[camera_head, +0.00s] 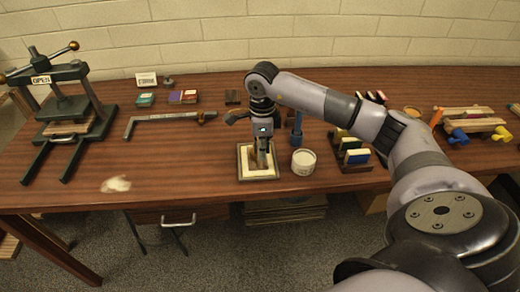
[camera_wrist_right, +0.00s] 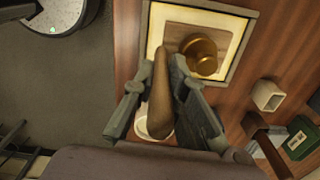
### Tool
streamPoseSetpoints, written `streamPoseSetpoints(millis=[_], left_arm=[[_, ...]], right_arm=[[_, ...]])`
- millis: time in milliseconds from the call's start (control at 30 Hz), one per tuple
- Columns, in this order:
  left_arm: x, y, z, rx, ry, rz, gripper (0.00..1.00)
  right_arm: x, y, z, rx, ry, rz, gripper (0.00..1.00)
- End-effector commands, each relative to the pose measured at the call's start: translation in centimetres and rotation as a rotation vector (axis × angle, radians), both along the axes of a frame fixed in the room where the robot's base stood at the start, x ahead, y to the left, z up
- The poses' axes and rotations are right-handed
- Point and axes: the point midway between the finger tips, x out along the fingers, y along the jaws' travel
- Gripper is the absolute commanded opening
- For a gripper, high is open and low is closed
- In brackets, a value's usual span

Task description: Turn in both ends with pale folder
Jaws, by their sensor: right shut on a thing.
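My right gripper (camera_head: 263,150) points down over a pale-rimmed square tray (camera_head: 242,174) near the table's front edge. In the right wrist view, the gripper (camera_wrist_right: 172,75) is shut on a long, brown, tapered tool (camera_wrist_right: 160,95). The tray (camera_wrist_right: 238,25) there has a brown block in it, with a round brass piece (camera_wrist_right: 202,56) beside the tool. I cannot tell whether the tool touches the block. I cannot pick out a pale folder for certain. My left gripper is not in view.
A white round tub (camera_head: 303,162) stands just right of the tray. A rack (camera_head: 352,166) of coloured blocks is farther right. A press (camera_head: 68,112) with an OPEN sign stands at the left. An L-shaped metal bar (camera_head: 165,117) lies behind. The table's front left is mostly clear.

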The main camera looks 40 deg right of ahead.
Motion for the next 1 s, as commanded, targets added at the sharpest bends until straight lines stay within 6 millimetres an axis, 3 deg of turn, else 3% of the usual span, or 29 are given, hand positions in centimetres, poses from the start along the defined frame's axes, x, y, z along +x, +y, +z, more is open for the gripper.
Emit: streamPoseSetpoints(millis=[1000], left_arm=[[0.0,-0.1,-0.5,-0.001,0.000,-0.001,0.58]], right_arm=[[-0.7,-1.1,-0.1,0.000,0.001,0.000,0.00]])
